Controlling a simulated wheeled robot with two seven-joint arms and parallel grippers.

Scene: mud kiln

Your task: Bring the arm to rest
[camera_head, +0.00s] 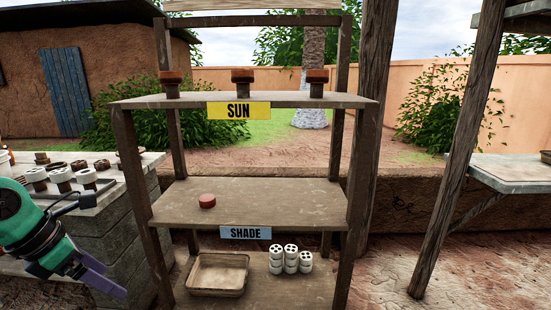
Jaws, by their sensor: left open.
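My left arm (32,232), green and dark, comes in from the left edge at lower left. My left gripper (112,280) has purple fingers that are apart, with nothing seen between them. It is in front of the grey block counter and left of the wooden rack (133,165), apart from the rack as far as I can tell. My right gripper is not in view.
The rack has a SUN sign (239,111) below three brown-topped pieces and a SHADE sign (245,233). A reddish disc (207,201) lies on the middle shelf. A tray (218,274) and white holed pieces (290,258) are below. The counter (112,205) holds several pots.

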